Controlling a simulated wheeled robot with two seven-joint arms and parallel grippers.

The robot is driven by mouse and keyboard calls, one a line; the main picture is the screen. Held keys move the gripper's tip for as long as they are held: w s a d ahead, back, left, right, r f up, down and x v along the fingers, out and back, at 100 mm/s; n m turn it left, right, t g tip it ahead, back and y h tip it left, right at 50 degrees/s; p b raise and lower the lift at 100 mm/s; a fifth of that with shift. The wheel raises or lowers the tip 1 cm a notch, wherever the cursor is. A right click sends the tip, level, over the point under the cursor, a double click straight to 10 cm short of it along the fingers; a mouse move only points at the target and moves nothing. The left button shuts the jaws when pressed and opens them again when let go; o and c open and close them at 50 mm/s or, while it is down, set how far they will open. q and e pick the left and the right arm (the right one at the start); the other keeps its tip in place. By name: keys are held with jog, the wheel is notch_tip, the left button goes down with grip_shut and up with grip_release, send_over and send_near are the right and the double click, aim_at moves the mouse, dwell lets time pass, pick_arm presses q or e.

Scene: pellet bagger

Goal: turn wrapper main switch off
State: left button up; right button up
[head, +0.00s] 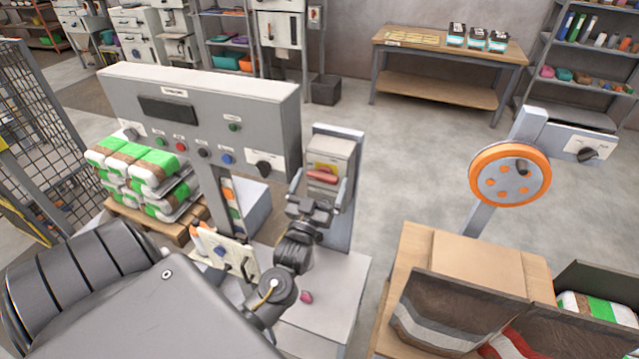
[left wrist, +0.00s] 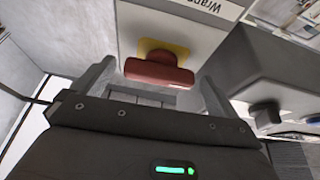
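The wrapper main switch is a grey box with a red handle (head: 322,175) on a yellow plate, fixed to a grey post. The red handle lies crosswise, close to horizontal in the picture. In the left wrist view the handle (left wrist: 158,72) is just beyond my fingertips, under a label that reads "Wrap". My left gripper (head: 318,190) is in front of the switch, with its fingers spread to either side of the handle. The fingers are open and look clear of the handle. My right gripper is not in view.
A grey control panel (head: 205,100) with buttons and a black knob stands left of the switch. An orange wheel (head: 510,175) on a post stands to the right. A carton (head: 480,262) is at the lower right. Bagged goods (head: 140,165) sit on a pallet at left.

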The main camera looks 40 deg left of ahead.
pick_arm(q)
jog(key=shift+s+f, duration=0.2)
jog(key=b+v, duration=0.4)
jog(key=v, duration=0.6)
jog(key=shift+s, duration=0.25)
jog(key=shift+d+h, duration=0.1)
jog(key=shift+h, duration=0.2)
